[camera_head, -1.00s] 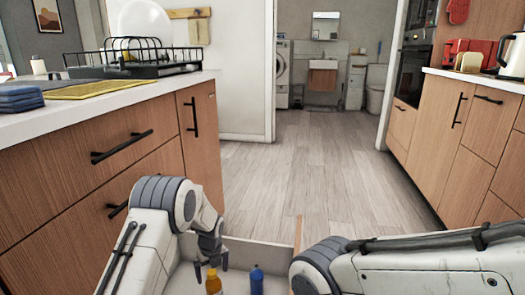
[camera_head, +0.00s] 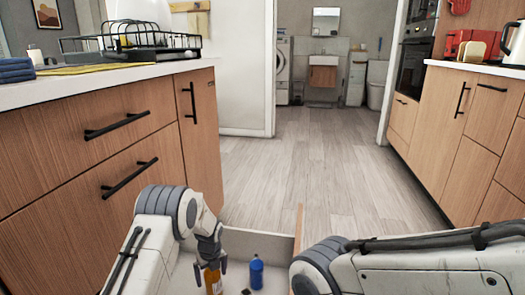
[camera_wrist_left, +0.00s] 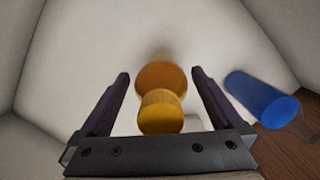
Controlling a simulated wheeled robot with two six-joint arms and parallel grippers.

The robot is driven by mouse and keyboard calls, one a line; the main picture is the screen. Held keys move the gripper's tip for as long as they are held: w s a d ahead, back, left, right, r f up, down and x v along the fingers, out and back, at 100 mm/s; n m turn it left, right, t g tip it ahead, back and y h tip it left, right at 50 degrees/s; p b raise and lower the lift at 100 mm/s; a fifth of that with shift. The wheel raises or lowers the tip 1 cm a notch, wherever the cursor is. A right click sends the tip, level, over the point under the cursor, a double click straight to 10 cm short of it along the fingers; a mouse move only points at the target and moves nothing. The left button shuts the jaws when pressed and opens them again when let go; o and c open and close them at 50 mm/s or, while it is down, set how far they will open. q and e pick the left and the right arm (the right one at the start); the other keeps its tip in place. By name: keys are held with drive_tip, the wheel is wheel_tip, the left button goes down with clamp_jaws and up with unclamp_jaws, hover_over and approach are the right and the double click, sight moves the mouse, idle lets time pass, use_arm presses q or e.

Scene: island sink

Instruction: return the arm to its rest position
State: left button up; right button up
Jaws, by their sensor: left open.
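My left gripper (camera_head: 211,262) hangs low in front of me in the head view, over a white open box. It is open. An orange bottle (camera_head: 213,281) stands upright just below it. In the left wrist view, my left fingers (camera_wrist_left: 160,88) are spread on either side of the bottle's yellow cap (camera_wrist_left: 161,112), with gaps on both sides. My right arm (camera_head: 400,266) comes in from the right, and its gripper is out of view.
A blue bottle (camera_head: 257,272) stands in the white box (camera_head: 255,240), right of the orange one. A wooden counter (camera_head: 90,150) with a dish rack (camera_head: 130,46) is on the left. Cabinets (camera_head: 465,140) are on the right. The floor (camera_head: 315,175) between is clear.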

use_arm(q)
wheel_tip(320, 180, up, 11)
drive_tip(key=p, duration=0.5)
drive_tip(key=shift+r+p, duration=0.1)
drive_tip(key=shift+p, duration=0.25)
drive_tip(key=s+r+n+g+p, duration=0.1)
drive_tip(key=s+r+n+p, duration=0.4)
drive_tip(key=r+p, duration=1)
drive_tip(key=s+a+r+n+g+p, duration=0.1)
drive_tip(key=s+r+n+p, duration=0.5)
drive_tip(key=r+n+p, duration=0.5)
drive_tip(key=s+r+n+p, duration=0.5)
drive_tip(key=r+n+p, duration=0.3)
drive_tip(key=r+p, duration=1.2)
drive_tip(key=shift+s+a+r+g, duration=0.15)
drive_tip(key=shift+s+r+g, duration=0.1)
drive_tip(key=shift+r+g, duration=0.2)
